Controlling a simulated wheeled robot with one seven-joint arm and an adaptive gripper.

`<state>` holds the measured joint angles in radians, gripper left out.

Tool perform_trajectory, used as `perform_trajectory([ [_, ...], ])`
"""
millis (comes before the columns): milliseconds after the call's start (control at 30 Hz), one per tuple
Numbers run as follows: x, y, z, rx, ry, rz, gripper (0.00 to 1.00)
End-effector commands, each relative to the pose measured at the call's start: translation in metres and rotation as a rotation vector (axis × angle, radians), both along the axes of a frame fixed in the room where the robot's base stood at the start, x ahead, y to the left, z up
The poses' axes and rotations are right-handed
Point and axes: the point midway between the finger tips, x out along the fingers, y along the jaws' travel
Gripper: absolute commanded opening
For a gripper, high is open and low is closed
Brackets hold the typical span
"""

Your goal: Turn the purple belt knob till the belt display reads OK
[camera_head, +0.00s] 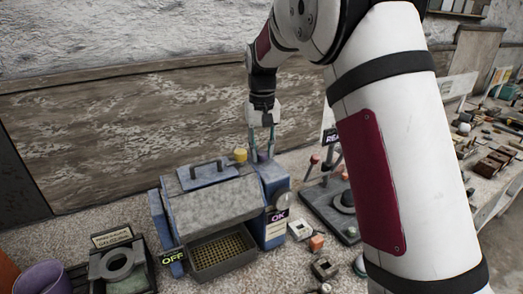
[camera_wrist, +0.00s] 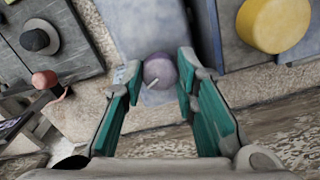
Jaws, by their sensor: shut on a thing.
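The purple belt knob (camera_wrist: 159,72) stands on the blue machine's right-hand housing, with a light pointer mark on its top. In the head view the purple knob (camera_head: 262,157) shows small between my fingertips. My gripper (camera_head: 261,142) points down from above and is shut on the knob; in the wrist view the green fingers of my gripper (camera_wrist: 160,80) flank it on both sides. The purple-lettered display (camera_head: 278,217) on the front of the right-hand housing (camera_head: 274,186) reads OK.
A yellow knob (camera_head: 240,155) stands close to the purple one, on the machine's back; it also shows in the wrist view (camera_wrist: 273,22). A second display (camera_head: 172,258) at the machine's left front reads OFF. A dark stand (camera_head: 328,212) and small blocks lie to the right.

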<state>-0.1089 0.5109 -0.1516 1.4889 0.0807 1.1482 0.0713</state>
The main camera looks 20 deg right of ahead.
Motion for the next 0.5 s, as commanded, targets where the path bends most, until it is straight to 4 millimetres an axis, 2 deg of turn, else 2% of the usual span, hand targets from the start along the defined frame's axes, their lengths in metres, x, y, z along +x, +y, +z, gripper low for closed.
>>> perform_trajectory([
  [500,0.0005,0.0006,0.0003,0.001,-0.002,0.071,0.00],
])
